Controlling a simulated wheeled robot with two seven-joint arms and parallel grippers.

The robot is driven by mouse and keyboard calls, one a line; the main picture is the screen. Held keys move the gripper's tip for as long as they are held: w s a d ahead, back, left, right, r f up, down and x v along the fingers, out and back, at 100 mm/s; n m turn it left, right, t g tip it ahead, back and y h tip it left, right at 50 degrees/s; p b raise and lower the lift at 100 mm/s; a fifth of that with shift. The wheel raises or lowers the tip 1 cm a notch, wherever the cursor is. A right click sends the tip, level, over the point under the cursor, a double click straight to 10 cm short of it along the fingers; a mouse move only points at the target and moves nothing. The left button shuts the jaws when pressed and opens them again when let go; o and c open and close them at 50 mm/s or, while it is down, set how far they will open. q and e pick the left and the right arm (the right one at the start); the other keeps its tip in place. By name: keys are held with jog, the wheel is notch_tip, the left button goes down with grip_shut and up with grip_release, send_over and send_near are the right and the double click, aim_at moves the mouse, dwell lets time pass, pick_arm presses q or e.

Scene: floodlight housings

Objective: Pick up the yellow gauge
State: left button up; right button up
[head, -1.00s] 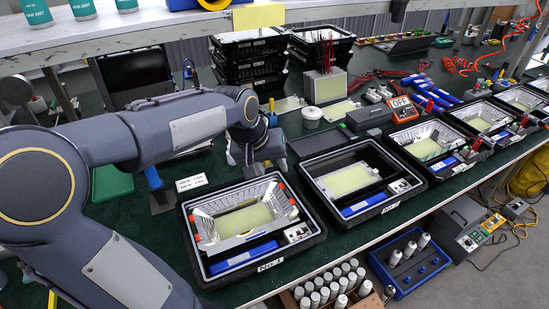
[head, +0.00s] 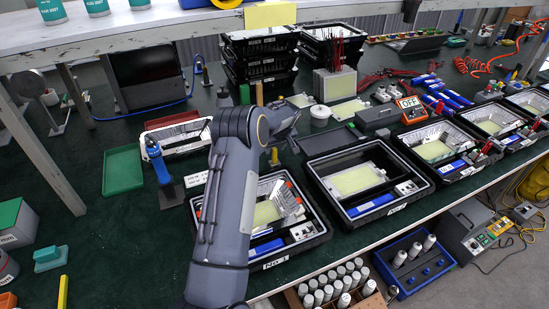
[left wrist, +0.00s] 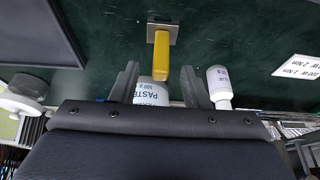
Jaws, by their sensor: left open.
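The yellow gauge (left wrist: 161,55) shows in the left wrist view, standing out from a small square metal base on the dark green bench top. My left gripper (left wrist: 160,72) is open, with one finger on each side of the gauge's near end. I cannot tell whether either finger touches it. In the head view my left gripper (head: 288,118) is over the bench behind the front housings, and my own arm hides most of the spot. A small yellow piece (head: 275,155) shows below my wrist there; I cannot tell if it is the gauge. My right gripper is not in view.
A white paste tub (left wrist: 152,92) and a white bottle (left wrist: 219,86) stand near the fingers. Black cases with floodlight housings (head: 352,182) line the front edge. A blue-handled tool (head: 157,160) stands on the left. Stacked black crates (head: 262,62) are behind.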

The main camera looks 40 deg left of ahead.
pick_arm(q)
jog(key=x, duration=0.3)
jog(key=shift+a+f+p, duration=0.15)
jog(key=shift+f+p, duration=0.2)
jog(key=shift+p, duration=0.05)
grip_shut()
jog(key=shift+r, duration=0.1)
jog(key=shift+r, duration=0.6)
jog(key=s+d+r+b, duration=0.4)
jog(key=s+d+r, duration=0.3)
jog(key=s+r, duration=0.4)
jog(key=shift+s+d+r+b, duration=0.3)
jog(key=shift+s+r+b, duration=0.05)
jog(key=shift+s, duration=0.05)
